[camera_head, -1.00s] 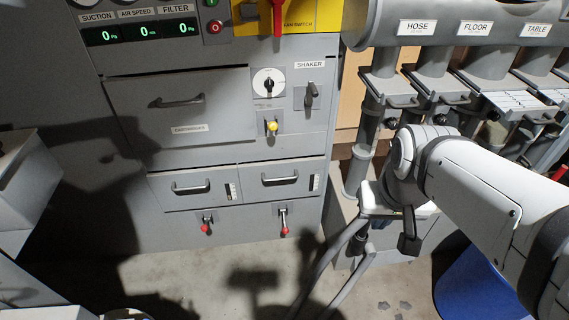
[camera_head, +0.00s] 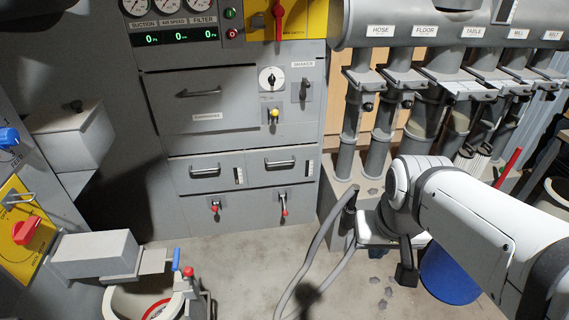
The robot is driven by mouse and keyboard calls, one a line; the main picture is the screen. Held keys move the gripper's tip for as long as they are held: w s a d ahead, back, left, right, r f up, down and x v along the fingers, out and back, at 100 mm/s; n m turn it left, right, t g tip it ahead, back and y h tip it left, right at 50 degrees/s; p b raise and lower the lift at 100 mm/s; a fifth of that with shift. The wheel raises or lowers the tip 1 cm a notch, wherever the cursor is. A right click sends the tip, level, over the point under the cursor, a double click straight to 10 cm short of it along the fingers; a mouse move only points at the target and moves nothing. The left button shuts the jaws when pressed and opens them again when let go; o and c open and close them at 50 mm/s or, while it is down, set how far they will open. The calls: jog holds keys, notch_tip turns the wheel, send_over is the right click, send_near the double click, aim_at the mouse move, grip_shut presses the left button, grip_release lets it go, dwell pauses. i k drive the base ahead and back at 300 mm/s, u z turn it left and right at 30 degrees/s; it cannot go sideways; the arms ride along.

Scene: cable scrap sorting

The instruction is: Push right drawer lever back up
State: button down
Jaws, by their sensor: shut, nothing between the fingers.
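A similar left lever (camera_head: 215,208) with a red knob also points down, below the left drawer (camera_head: 205,172). Both drawers look flush with the cabinet front. My gripper (camera_head: 406,272) is the dark end piece below my white arm at the right. It is shut and empty, well to the right of the levers and touching neither.
A grey hose (camera_head: 313,245) curves across the floor between my gripper and the levers. A blue bin (camera_head: 450,274) stands behind my arm. Pipes with gates (camera_head: 385,130) line the back right. A round container (camera_head: 145,300) stands at the lower left.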

aim_at(286, 212)
jog(key=z, duration=0.05)
jog(key=i, duration=0.6)
jog(key=u, duration=0.5)
jog(key=i, duration=1.3)
jog(key=u, duration=0.9)
jog(key=k, duration=0.8)
jog(key=u, duration=0.15)
jog(key=i, duration=0.85)
jog(key=z, duration=0.05)
